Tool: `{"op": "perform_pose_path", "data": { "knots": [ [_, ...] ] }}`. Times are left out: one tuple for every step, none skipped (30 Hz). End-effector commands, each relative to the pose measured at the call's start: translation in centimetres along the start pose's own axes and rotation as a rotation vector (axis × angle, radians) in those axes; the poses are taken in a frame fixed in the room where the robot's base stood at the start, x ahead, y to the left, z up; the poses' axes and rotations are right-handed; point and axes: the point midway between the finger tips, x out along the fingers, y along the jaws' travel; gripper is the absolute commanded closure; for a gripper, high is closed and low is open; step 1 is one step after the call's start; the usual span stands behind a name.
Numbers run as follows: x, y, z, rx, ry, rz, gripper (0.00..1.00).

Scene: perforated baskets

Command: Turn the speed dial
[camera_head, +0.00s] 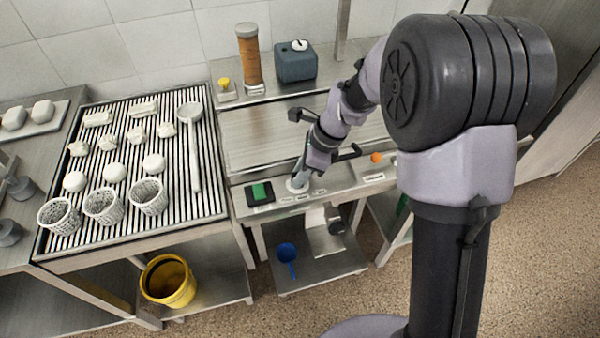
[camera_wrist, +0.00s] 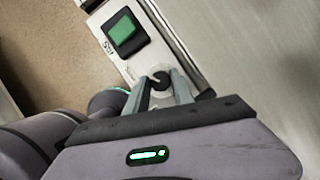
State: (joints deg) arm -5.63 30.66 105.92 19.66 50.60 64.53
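The speed dial is a small dark knob with a pale pointer line on a round white plate (camera_head: 297,186), set on the front strip of the metal machine. In the wrist view the knob (camera_wrist: 159,80) sits between my two grey fingers. My gripper (camera_head: 301,178) points down at the dial, and in the wrist view (camera_wrist: 160,82) its fingertips stand on either side of the knob. I cannot tell whether the fingers press on it. In the head view the knob is mostly hidden by the fingers.
A green button (camera_head: 261,192) in a black frame is left of the dial; it also shows in the wrist view (camera_wrist: 124,32). An orange knob (camera_head: 376,158) is to the right. A slatted table (camera_head: 210,150) with baskets and white lumps stands left. A yellow bucket (camera_head: 168,281) is below.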

Motion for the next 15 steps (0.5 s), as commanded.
{"op": "perform_pose_path", "data": {
  "knots": [
    [-0.01, 0.0, 0.0, 0.0, 0.0, 0.0, 0.83],
    [-0.01, 0.0, 0.0, 0.0, 0.0, 0.0, 0.89],
    [-0.01, 0.0, 0.0, 0.0, 0.0, 0.0, 0.97],
    [-0.01, 0.0, 0.0, 0.0, 0.0, 0.0, 1.0],
    [-0.01, 0.0, 0.0, 0.0, 0.0, 0.0, 1.0],
    [-0.01, 0.0, 0.0, 0.0, 0.0, 0.0, 1.0],
    [-0.02, 0.0, 0.0, 0.0, 0.0, 0.0, 1.0],
    [-0.02, 0.0, 0.0, -0.001, 0.0, 0.001, 1.0],
    [-0.04, 0.0, 0.0, -0.004, 0.0, 0.002, 1.0],
    [-0.06, 0.0, 0.01, -0.006, 0.0, 0.003, 1.0],
    [-0.08, 0.0, 0.02, -0.01, 0.0, 0.005, 1.0],
    [-0.12, -0.01, 0.04, -0.017, 0.0, 0.008, 1.0],
    [-0.15, -0.02, 0.05, -0.025, 0.0, 0.011, 1.0],
    [-0.18, -0.04, 0.06, -0.035, 0.0, 0.015, 1.0],
    [-0.22, -0.07, 0.08, -0.049, 0.0, 0.021, 1.0]
  ]
}}
